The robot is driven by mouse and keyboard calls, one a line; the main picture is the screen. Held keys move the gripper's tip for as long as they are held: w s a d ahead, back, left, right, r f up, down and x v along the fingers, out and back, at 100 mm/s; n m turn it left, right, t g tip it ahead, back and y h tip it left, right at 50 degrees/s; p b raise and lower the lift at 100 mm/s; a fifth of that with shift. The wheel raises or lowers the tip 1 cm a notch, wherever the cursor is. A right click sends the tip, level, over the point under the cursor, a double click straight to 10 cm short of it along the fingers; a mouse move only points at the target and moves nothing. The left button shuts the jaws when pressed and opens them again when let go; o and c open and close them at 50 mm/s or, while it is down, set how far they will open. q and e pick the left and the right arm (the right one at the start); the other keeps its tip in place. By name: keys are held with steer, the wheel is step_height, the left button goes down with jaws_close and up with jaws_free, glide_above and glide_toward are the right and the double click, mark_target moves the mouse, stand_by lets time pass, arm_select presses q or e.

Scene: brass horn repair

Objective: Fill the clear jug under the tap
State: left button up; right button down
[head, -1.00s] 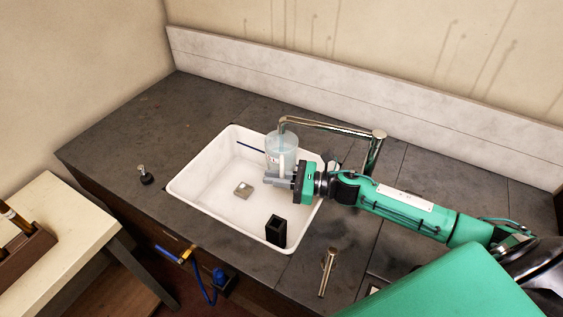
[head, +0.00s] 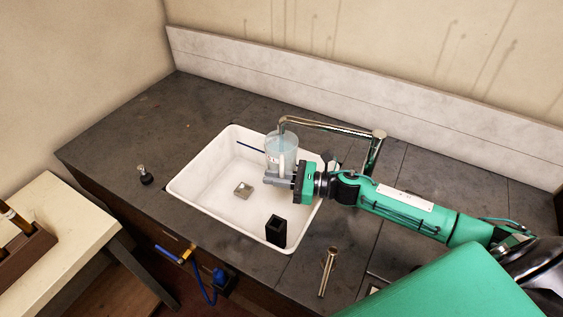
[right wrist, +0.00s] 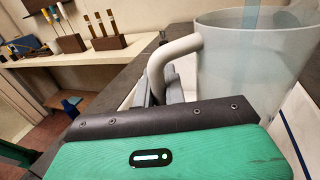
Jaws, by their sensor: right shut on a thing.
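The clear jug (head: 281,146) is upright inside the sink, under the spout of the brass tap (head: 335,127). My right gripper (head: 280,181) is shut on the jug's pale handle, on the near side of the jug. A bluish stream runs from the spout into the jug, and the jug looks bluish inside; the exact water level is hard to tell. In the right wrist view the jug (right wrist: 250,65) fills the upper right, with its curved handle (right wrist: 168,58) between my fingers. My left gripper is not in view.
The white sink (head: 205,170) holds a black open box (head: 276,231) and a small drain piece (head: 243,190). A metal lever (head: 327,271) stands on the dark counter (head: 120,130) at right. A small black-based fitting (head: 145,175) stands left of the sink.

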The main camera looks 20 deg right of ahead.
steer(key=shift+r, duration=0.1)
stand_by(0.3)
steer(key=s+a+r+p, duration=0.1)
steer(key=s+a+p, duration=0.1)
steer(key=s+a, duration=0.5)
steer(key=shift+s+a, duration=0.2)
steer(key=shift+a, duration=1.05)
stand_by(0.5)
